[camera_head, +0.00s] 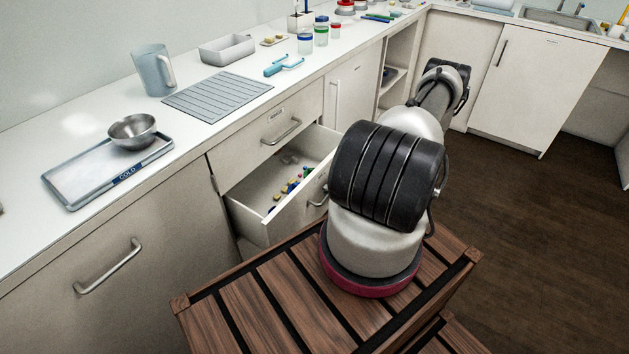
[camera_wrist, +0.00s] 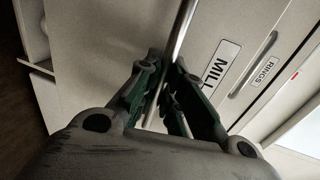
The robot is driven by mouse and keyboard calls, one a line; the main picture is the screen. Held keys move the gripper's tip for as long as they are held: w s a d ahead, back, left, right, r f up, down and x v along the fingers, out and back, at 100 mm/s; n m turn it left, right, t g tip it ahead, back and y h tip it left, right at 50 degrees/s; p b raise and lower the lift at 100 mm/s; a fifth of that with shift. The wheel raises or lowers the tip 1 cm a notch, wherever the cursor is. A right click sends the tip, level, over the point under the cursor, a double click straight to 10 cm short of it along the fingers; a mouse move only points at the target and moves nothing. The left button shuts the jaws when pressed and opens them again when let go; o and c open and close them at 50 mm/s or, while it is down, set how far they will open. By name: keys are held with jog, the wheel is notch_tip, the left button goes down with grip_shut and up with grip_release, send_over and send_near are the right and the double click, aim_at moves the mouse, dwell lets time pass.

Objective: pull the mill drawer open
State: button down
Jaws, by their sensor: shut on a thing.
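The lower drawer (camera_head: 262,231) stands partly pulled out of the white cabinet, with small coloured pieces inside. Part of its bar handle (camera_head: 317,197) shows beside my arm. In the wrist view the pale front carries a MILL label (camera_wrist: 220,66), and the metal bar handle (camera_wrist: 184,28) runs between my fingers. My gripper (camera_wrist: 165,98) is shut on this handle. In the head view my own arm hides the gripper and the right part of the drawer.
The RINGS drawer (camera_head: 260,139) above is shut, its label (camera_wrist: 264,71) in the wrist view. The counter (camera_head: 190,124) holds a tray (camera_head: 75,185), metal bowl (camera_head: 133,131), jug (camera_head: 153,73) and ribbed mat (camera_head: 217,94). Dark floor (camera_head: 505,225) lies free at right.

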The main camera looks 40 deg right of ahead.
jog(key=f+v, duration=0.2)
jog(key=v, duration=0.7)
jog(key=f+v, duration=0.2)
jog(key=v, duration=0.7)
jog(key=shift+s+d, duration=0.2)
jog(key=shift+s, duration=0.4)
jog(key=c, duration=1.5)
grip_release()
jog(key=shift+c, duration=0.2)
jog(key=shift+r, duration=0.1)
jog(key=v, duration=1.2)
